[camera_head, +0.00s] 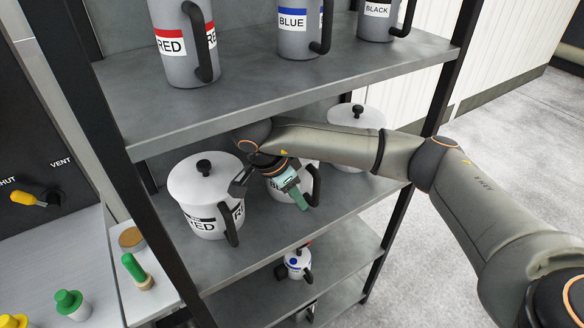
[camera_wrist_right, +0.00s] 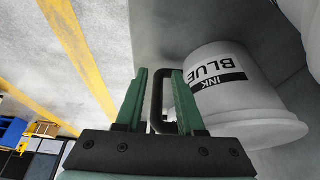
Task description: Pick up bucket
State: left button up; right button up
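The white bucket (camera_wrist_right: 225,105) labelled BLUE INK has a black handle (camera_wrist_right: 158,105). In the right wrist view it appears upside down. In the head view this bucket (camera_head: 277,190) stands on the middle shelf, partly hidden behind my right wrist. My right gripper (camera_wrist_right: 160,74) has green fingers, open on either side of the handle, with visible gaps. In the head view the right gripper (camera_head: 296,194) is in front of the bucket, at its handle side. Its wrist hides the bucket's top. My left gripper is out of view.
A white RED bucket (camera_head: 205,185) stands left on the middle shelf (camera_head: 262,235), close to my wrist. Another white bucket (camera_head: 355,122) is behind my forearm. The upper shelf (camera_head: 250,95) above holds grey RED, BLUE and BLACK jugs. A dark post (camera_head: 455,60) stands near my arm.

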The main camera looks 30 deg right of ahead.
aim_at(316, 187)
jog(key=d, duration=0.2)
jog(key=d+p, duration=0.1)
jog(key=d, duration=0.2)
jog(key=shift+w+d+f+p, duration=0.15)
jog(key=shift+d+f+p, duration=0.15)
jog(key=shift+f, duration=0.25)
jog(key=shift+c, duration=0.4)
grip_shut()
dwell(0.5)
jog(key=shift+w+r, duration=0.15)
jog(key=shift+w, duration=0.05)
